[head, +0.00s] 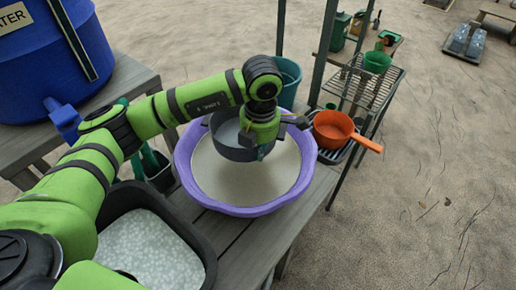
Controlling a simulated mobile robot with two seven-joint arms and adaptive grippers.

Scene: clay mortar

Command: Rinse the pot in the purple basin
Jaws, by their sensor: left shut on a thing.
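The purple basin (183,172) stands on the grey wooden bench, with a pale beige, smooth surface inside it. A dark grey pot (226,148) is over the far left part of the basin, about upright. I cannot tell whether its bottom touches what is in the basin. My left gripper (262,148) is at the right side of the pot and shut on it; the gripper and wrist hide the grip itself and part of the pot's rim. My right gripper is not in view.
A black tub (205,248) with speckled white contents stands front left of the basin. A blue water barrel (50,65) is at the far left. An orange saucepan (334,128) sits on a rack to the right; a teal bucket (289,75) is behind the basin.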

